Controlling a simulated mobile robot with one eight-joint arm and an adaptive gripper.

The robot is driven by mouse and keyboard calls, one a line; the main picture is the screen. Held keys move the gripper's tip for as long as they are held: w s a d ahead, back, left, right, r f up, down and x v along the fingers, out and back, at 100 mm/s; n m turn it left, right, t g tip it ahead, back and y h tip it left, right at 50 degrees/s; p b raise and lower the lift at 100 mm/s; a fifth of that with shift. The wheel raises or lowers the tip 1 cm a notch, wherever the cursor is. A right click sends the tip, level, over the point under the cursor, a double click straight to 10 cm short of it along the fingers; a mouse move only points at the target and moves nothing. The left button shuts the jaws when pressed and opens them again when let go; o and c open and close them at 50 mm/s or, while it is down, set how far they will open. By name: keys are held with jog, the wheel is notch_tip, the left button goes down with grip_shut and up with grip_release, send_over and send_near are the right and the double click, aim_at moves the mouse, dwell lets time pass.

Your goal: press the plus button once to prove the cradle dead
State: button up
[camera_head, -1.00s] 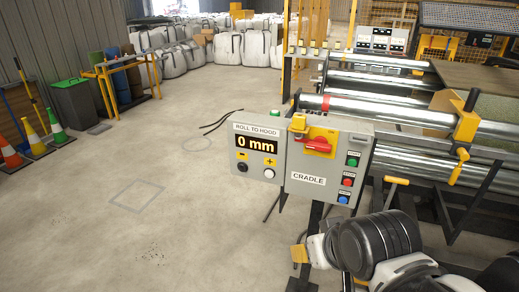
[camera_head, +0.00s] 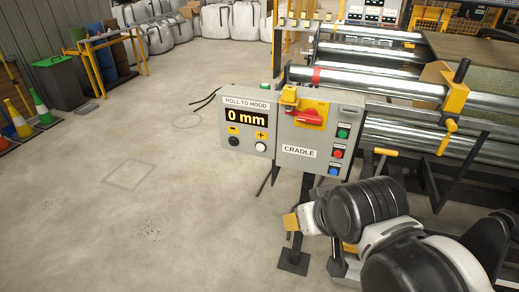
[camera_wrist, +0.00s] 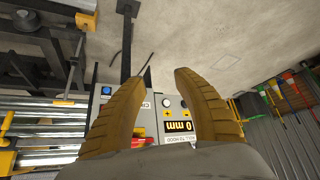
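The grey control box (camera_head: 265,135) stands on a post, its display reading "0 mm". Below the display, the white plus button (camera_head: 260,146) is right of the black minus button (camera_head: 234,141). The right half, labelled CRADLE, has a red rotary switch (camera_head: 308,117) on a yellow plate, with green, red and blue buttons. My gripper (camera_head: 291,222) shows partly, below the box in the picture. In the wrist view, its fingers (camera_wrist: 163,74) are apart and empty. The box shows upside down between and behind them, with the white button (camera_wrist: 167,103) in the gap.
Steel rollers (camera_head: 370,75) and their frame stand right of the box. A small yellow handle (camera_head: 385,152) projects near my arm. Cones and bins (camera_head: 57,82) stand at the left. The concrete floor left of the box is clear.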

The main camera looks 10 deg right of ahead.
grip_shut()
dwell(1.0)
